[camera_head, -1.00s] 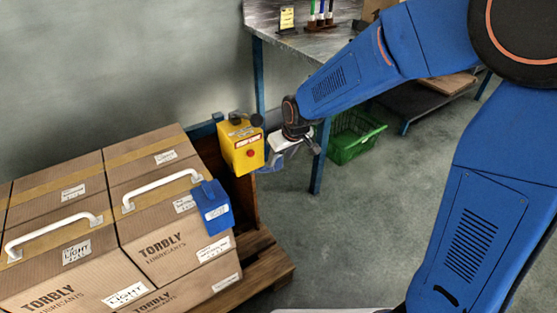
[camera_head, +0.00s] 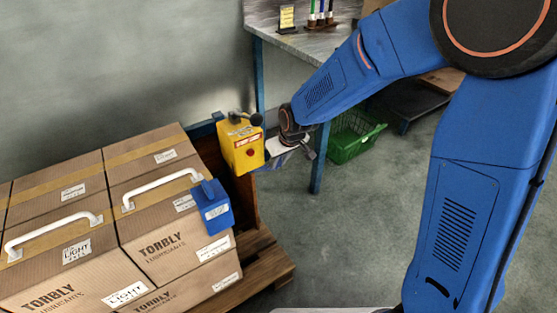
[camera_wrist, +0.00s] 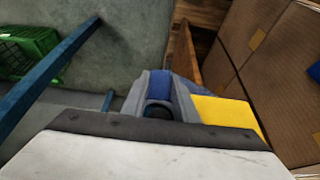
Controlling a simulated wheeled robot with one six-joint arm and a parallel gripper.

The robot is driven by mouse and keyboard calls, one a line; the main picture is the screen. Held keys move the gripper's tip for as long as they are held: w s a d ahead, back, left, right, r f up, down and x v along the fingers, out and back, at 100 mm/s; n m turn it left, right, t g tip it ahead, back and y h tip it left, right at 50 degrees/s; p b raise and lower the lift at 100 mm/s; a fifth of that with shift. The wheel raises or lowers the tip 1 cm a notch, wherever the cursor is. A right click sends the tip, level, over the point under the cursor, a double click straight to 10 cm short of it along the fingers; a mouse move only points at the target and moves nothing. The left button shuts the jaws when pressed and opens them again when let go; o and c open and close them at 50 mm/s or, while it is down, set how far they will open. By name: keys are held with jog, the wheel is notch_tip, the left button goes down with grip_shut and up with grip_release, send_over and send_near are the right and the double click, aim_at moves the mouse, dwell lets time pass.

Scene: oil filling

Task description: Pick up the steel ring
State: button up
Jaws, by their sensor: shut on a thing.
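My gripper (camera_wrist: 158,100) shows in the wrist view, with its two grey fingers shut on a dark, rounded piece, which looks like the steel ring (camera_wrist: 158,113). Only a small part of it shows between the fingers. In the head view my gripper (camera_head: 288,152) is just right of the yellow box (camera_head: 241,148), near the pallet's back corner, and the ring cannot be made out there. The yellow box also shows in the wrist view (camera_wrist: 222,110), right of the fingers. A blue part (camera_wrist: 182,90) lies behind the fingers.
Cardboard cartons (camera_head: 170,245) with white handles stand on a wooden pallet (camera_head: 262,258) at left. A metal table (camera_head: 300,43) with a blue leg (camera_head: 321,165) and a green basket (camera_head: 352,140) are behind. Open floor lies at right.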

jog(key=shift+r, duration=0.1)
jog(key=s+d+r, duration=0.7)
jog(key=s+r, duration=0.1)
jog(key=s, duration=0.3)
jog(key=shift+s+d, duration=0.3)
jog(key=shift+d, duration=0.1)
jog(key=shift+r, duration=0.75)
jog(key=shift+s, duration=0.1)
jog(key=s+d, duration=0.4)
jog(key=s, duration=0.1)
jog(key=shift+s, duration=0.3)
dwell(0.9)
dwell(0.5)
